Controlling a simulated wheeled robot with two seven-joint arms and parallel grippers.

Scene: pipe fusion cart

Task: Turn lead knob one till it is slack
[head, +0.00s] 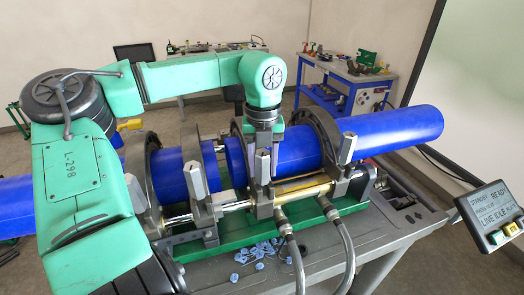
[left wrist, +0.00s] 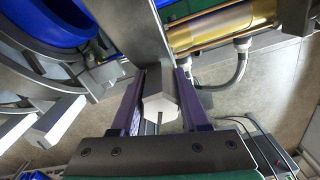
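The pipe fusion cart carries blue pipes in ring clamps, with upright grey knob posts at the clamps. My left gripper (head: 262,160) points down over the middle post, on the near side of the central clamp. In the left wrist view, the two purple fingers (left wrist: 160,95) stand on both sides of a knob with a pale six-sided end (left wrist: 160,105) and close on it. Other knob posts stand at the left clamp (head: 195,180) and the right clamp (head: 347,148). No label shows which is lead knob one. My right gripper is out of view.
The right blue pipe (head: 390,132) sticks out to the right. Hoses (head: 294,252) hang at the cart's front near loose blue chips (head: 262,250). A display panel (head: 490,213) stands at the right. A blue workbench (head: 345,85) is behind.

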